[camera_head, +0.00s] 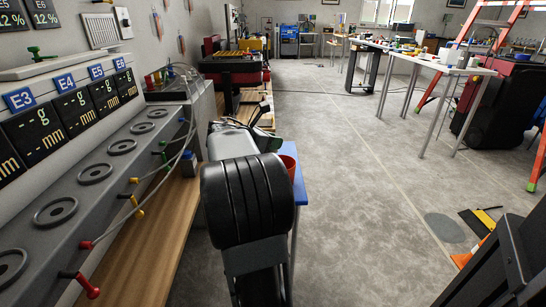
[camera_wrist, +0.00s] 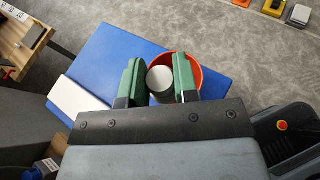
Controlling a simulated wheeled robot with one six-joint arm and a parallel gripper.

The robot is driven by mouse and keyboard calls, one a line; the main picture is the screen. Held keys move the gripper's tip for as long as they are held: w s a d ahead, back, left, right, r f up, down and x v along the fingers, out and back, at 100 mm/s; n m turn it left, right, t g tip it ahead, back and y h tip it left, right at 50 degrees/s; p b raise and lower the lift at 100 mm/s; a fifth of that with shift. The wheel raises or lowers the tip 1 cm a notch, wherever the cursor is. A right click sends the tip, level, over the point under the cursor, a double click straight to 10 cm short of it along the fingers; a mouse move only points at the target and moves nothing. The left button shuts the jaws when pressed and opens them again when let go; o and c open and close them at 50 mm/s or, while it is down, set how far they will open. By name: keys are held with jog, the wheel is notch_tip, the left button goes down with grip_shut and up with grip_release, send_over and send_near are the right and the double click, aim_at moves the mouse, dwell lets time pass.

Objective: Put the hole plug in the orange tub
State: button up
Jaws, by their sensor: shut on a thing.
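The hole plug (camera_wrist: 160,80), a short grey cylinder with a pale round top, is between the green fingers of my gripper (camera_wrist: 157,70) in the wrist view. My gripper is shut on it. The orange tub (camera_wrist: 196,69) is just beyond and below the fingers, and the plug overlaps its left part in this view. I cannot tell the plug's height relative to the rim. In the head view, the orange tub (camera_head: 289,163) shows only partly behind my arm. A green part of my gripper (camera_head: 268,141) shows there, and the plug is hidden.
The tub stands on a blue surface (camera_wrist: 105,55) with a white patch (camera_wrist: 77,96) at its left. A grey bench with round recesses (camera_head: 122,147) and coloured valves runs along the left. The grey floor (camera_head: 350,200) to the right is open, with a white table (camera_head: 430,63) further back.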

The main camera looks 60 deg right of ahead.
jog(key=shift+w+d+f, duration=0.2)
jog(key=shift+d+f, duration=0.15)
jog(key=shift+f, duration=0.2)
jog(key=shift+w+d+f+b, duration=0.15)
jog(key=shift+f+b, duration=0.9)
jog(key=shift+f, duration=0.6)
jog(key=shift+f, duration=0.1)
jog(key=shift+f, duration=0.3)
jog(key=o, duration=0.9)
jog(key=shift+r, duration=0.1)
